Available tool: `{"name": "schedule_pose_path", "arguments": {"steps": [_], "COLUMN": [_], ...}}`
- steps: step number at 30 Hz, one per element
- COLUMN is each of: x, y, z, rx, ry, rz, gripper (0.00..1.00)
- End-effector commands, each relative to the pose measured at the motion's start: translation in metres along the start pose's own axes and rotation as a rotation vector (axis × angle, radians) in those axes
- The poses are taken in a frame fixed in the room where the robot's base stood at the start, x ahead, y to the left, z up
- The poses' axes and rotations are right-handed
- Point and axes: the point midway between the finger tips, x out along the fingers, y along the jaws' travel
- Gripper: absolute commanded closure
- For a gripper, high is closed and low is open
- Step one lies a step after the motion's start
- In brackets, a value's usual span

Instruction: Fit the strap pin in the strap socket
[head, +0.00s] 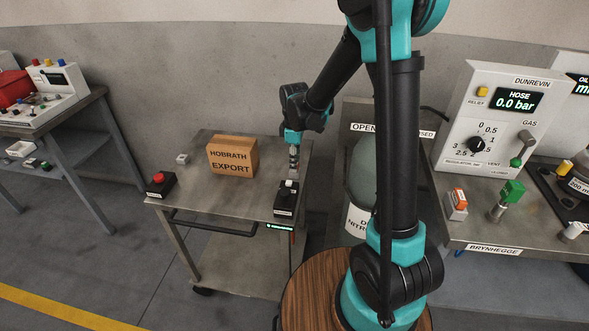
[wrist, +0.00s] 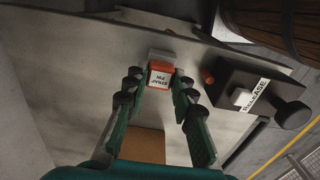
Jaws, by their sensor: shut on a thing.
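My gripper (head: 293,165) is over the right part of the metal cart, close to a black box. In the wrist view its two green fingers (wrist: 159,84) are shut on the strap pin (wrist: 160,76), an orange piece with a white label. A pale grey block (wrist: 161,54) shows right beyond the pin; I cannot tell whether it is the strap socket or whether the pin touches it. In the head view the pin is too small to make out. A small white block (head: 183,158) lies on the cart's back left; I cannot tell what it is.
The black box (head: 287,198) also shows in the wrist view (wrist: 259,92), labelled RELEASE. A cardboard box (head: 232,156) stands mid-cart, a red-button box (head: 160,183) front left. A regulator panel (head: 485,118) stands right. The cart's front middle (head: 225,190) is clear.

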Motion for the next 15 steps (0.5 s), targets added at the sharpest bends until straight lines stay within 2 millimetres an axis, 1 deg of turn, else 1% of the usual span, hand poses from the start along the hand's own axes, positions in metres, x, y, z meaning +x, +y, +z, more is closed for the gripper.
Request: {"name": "schedule_pose_path", "arguments": {"steps": [15], "x": [-0.019], "y": [0.0], "z": [0.0], "rx": [0.0], "ry": [0.0], "rz": [0.0], "gripper": [1.0]}}
